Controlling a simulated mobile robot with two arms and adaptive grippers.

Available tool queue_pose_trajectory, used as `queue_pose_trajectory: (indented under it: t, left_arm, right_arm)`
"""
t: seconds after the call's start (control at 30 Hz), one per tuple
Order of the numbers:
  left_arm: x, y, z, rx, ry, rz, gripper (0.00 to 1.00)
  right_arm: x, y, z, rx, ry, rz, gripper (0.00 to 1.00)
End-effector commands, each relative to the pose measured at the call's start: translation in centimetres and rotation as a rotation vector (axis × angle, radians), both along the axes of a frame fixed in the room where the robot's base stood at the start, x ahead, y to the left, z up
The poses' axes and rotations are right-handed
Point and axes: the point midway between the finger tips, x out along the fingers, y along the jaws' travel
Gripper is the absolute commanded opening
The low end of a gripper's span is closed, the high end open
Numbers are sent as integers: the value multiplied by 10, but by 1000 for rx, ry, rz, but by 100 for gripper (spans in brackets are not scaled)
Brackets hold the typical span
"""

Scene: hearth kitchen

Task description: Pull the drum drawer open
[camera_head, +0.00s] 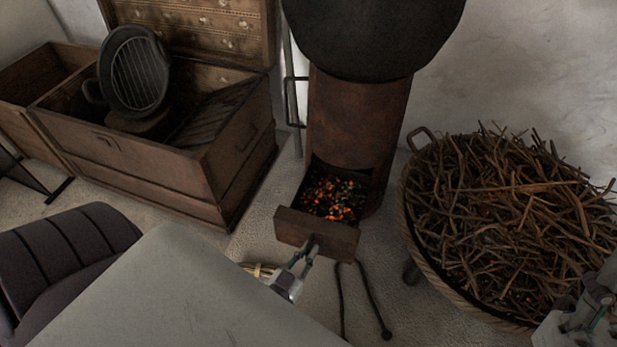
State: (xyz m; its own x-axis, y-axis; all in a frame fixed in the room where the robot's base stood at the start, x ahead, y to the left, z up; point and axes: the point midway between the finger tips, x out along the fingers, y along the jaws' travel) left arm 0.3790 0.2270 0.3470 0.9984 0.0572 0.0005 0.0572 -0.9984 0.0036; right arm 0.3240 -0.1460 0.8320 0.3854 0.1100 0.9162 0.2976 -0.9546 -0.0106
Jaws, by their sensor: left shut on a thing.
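The drum (358,120) is a rusty brown cylinder standing by the wall with a large black vessel on top. Its drawer (318,233) stands out from the drum's base, showing glowing orange coals (335,196) inside. My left gripper (310,246) is at the drawer's front panel, shut on its handle, which the fingers mostly hide. My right gripper (597,298) shows only in part at the lower right edge, beside the basket; whether it is open or shut is unclear.
A wide basket of twigs (510,215) stands right of the drum. An open wooden chest (160,140) holding a ridged pan (138,72) is at the left. A pale grey surface (185,295) fills the lower foreground.

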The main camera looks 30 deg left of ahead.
Motion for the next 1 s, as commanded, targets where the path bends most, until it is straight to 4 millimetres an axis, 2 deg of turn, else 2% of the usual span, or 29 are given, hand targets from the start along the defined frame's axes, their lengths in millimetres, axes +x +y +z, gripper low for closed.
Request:
queue_pose_trajectory:
  t: [0.03, 0.07, 0.1, 0.2, 0.23, 0.5, 0.63, 0.77, 1.0]
  left_arm:
    - [0, 0, 0, 0, -1, 0, 0]
    - [0, 0, 0, 0, -1, 0, 12]
    - [0, 0, 0, 0, -1, 0, 19]
    - [0, 0, 0, 0, 0, 0, 36]
    - [0, 0, 0, 0, 0, 0, 37]
    - [0, 0, 0, 0, 0, 0, 37]
    - [-10, -1, -1, 0, 3, 0, 37]
    - [-32, -2, -2, 0, 6, -1, 37]
    - [-84, -5, -1, 0, 5, 0, 37]
  right_arm:
    - [0, 0, 0, 0, 0, 0, 40]
    - [0, 0, 0, 0, -1, 0, 40]
    - [0, 0, 0, 0, -1, 0, 40]
    - [0, 0, 0, 0, -1, 0, 40]
    - [0, 0, 0, 0, -1, 0, 40]
    - [0, 0, 0, 0, 0, 1, 40]
    - [0, 0, 0, 0, 1, 1, 40]
    - [0, 0, 0, 0, 0, 1, 40]
    - [0, 0, 0, 0, 0, 1, 40]
